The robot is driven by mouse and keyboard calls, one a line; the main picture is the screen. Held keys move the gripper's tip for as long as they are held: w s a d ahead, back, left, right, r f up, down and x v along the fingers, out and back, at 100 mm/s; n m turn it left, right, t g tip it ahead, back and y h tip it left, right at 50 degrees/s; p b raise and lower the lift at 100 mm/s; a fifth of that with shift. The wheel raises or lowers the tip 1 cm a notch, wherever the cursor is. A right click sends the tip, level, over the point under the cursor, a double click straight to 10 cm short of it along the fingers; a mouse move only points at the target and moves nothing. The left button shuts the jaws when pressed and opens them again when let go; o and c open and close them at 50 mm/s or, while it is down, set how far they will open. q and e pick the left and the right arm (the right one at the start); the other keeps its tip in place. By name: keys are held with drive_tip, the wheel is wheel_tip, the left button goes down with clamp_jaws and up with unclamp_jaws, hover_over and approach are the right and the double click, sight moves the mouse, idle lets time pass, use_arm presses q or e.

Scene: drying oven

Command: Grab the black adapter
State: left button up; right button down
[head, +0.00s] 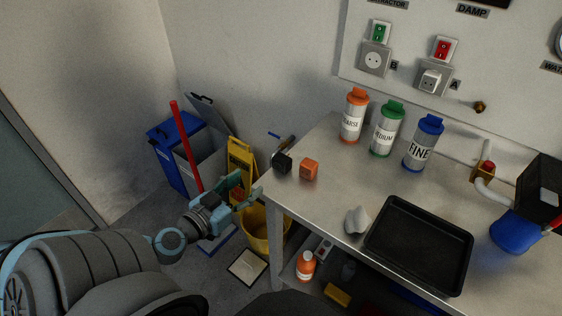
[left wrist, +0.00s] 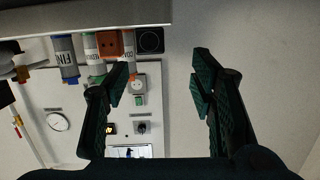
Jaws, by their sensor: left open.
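The black adapter (head: 282,163) is a small dark cube at the left corner of the metal table (head: 335,170). An orange adapter (head: 309,169) sits just right of it. In the left wrist view, which is upside down, the black adapter (left wrist: 150,40) shows a round face beside the orange adapter (left wrist: 107,43). My left gripper (head: 236,188) is open and empty, left of the table corner and apart from the black adapter. Its spread fingers also show in the left wrist view (left wrist: 160,82). My right gripper is not in view.
Bottles with orange (head: 354,118), green (head: 387,130) and blue (head: 423,145) caps stand along the back. A black tray (head: 420,245) and a crumpled white piece (head: 356,220) lie on the table. A yellow bucket (head: 262,235) and yellow sign (head: 240,165) stand beside it.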

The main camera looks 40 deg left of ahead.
sight(278, 164)
use_arm(q)
drive_tip(key=shift+h, duration=0.3)
drive_tip(key=w, duration=0.8)
drive_tip(key=shift+w+d+r, duration=0.1)
drive_tip(key=shift+w+d, duration=0.25)
drive_tip(key=shift+d, duration=0.05)
drive_tip(key=shift+w+d, duration=0.1)
drive_tip(key=shift+w, duration=0.6)
drive_tip(key=w+p, duration=0.1)
drive_tip(key=w+f, duration=0.1)
drive_tip(key=w, duration=0.1)
drive_tip(key=shift+w+f+p, duration=0.15)
drive_tip(key=shift+w+p, duration=0.1)
drive_tip(key=shift+p, duration=0.15)
drive_tip(key=shift+w+f, duration=0.15)
drive_tip(key=shift+w, duration=0.25)
drive_tip(key=shift+s, duration=0.1)
drive_tip(key=c, duration=1)
